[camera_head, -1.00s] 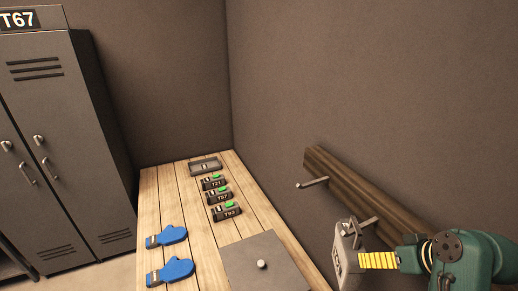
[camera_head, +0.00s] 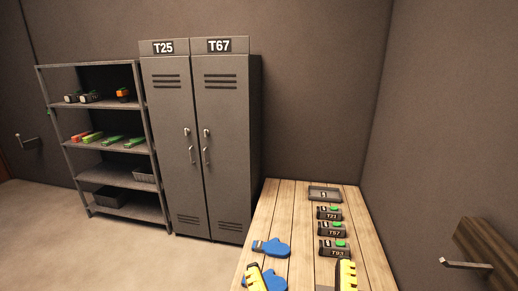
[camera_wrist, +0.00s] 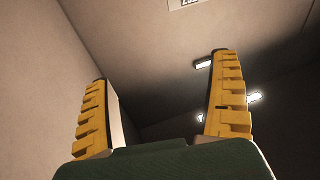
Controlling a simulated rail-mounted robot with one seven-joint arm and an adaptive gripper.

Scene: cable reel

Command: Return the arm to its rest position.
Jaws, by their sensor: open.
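My gripper (camera_head: 301,280) shows at the bottom edge of the head view, its two yellow fingers apart over the near part of the wooden table. In the wrist view my gripper (camera_wrist: 160,105) is open and empty, its yellow ribbed fingers wide apart with nothing between them. The fingers point up toward a wall, the ceiling and lit lamps. The rest of my arm is out of the head view.
On the wooden table (camera_head: 286,207) lie a blue mitten (camera_head: 273,247), several black labelled devices with green tops, such as T67 (camera_head: 331,230), and a grey tray (camera_head: 324,194). Lockers (camera_head: 222,140) and a shelf rack (camera_head: 104,104) stand behind. A wall hook (camera_head: 466,265) is at right.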

